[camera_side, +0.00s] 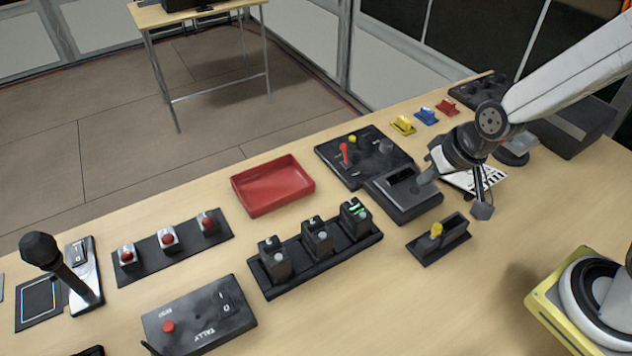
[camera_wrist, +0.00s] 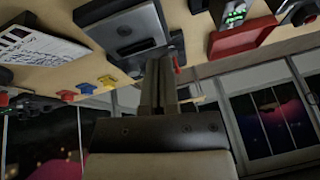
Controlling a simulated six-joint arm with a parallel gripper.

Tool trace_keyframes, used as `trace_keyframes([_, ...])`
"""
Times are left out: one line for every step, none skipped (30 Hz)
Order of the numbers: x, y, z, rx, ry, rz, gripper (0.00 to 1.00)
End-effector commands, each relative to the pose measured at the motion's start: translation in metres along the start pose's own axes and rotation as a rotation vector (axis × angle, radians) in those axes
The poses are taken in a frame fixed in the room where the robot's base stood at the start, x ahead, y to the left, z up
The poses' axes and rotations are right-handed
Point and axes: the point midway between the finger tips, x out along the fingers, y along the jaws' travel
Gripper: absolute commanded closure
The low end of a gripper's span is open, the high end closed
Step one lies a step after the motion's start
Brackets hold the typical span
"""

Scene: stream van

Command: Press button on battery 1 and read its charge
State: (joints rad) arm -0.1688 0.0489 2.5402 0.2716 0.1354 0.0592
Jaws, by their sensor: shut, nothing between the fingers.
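Three dark batteries stand upright in a black rack (camera_side: 318,262) in the middle of the table in the side view: a left one (camera_side: 274,262), a middle one (camera_side: 317,237) and a right one (camera_side: 354,217). The right battery shows lit green bars; it also shows at the top of the wrist view (camera_wrist: 234,12). The left and middle ones show round grey buttons and no lit bars. I cannot read which is battery 1. My gripper (camera_side: 424,180) is shut and empty, at the grey-topped black device, right of the rack and apart from the batteries. It also shows in the wrist view (camera_wrist: 160,62).
The grey-topped black device (camera_side: 405,197) is by my fingers. A red tray (camera_side: 272,187) lies behind the rack, a yellow-knobbed black block (camera_side: 440,242) to its right.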

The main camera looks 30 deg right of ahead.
Motion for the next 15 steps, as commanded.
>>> trace_keyframes([-0.003,0.014,0.003,-0.027,-0.028,0.023,1.00])
trace_keyframes([-0.005,0.021,0.005,-0.046,-0.047,0.036,1.00])
trace_keyframes([-0.007,0.030,0.008,-0.071,-0.072,0.052,1.00])
trace_keyframes([-0.009,0.036,0.010,-0.087,-0.088,0.064,1.00])
trace_keyframes([-0.010,0.041,0.012,-0.102,-0.104,0.075,1.00])
trace_keyframes([-0.012,0.048,0.015,-0.119,-0.121,0.087,1.00])
trace_keyframes([-0.013,0.052,0.016,-0.130,-0.133,0.095,1.00])
trace_keyframes([-0.014,0.055,0.018,-0.138,-0.143,0.102,1.00])
trace_keyframes([-0.015,0.059,0.019,-0.149,-0.155,0.110,1.00])
trace_keyframes([-0.016,0.061,0.020,-0.154,-0.161,0.114,1.00])
trace_keyframes([-0.016,0.062,0.021,-0.158,-0.165,0.117,1.00])
trace_keyframes([-0.017,0.064,0.021,-0.162,-0.170,0.120,1.00])
trace_keyframes([-0.017,0.064,0.022,-0.164,-0.172,0.121,1.00])
trace_keyframes([-0.017,0.065,0.022,-0.165,-0.173,0.121,1.00])
trace_keyframes([-0.017,0.065,0.022,-0.166,-0.173,0.122,1.00])
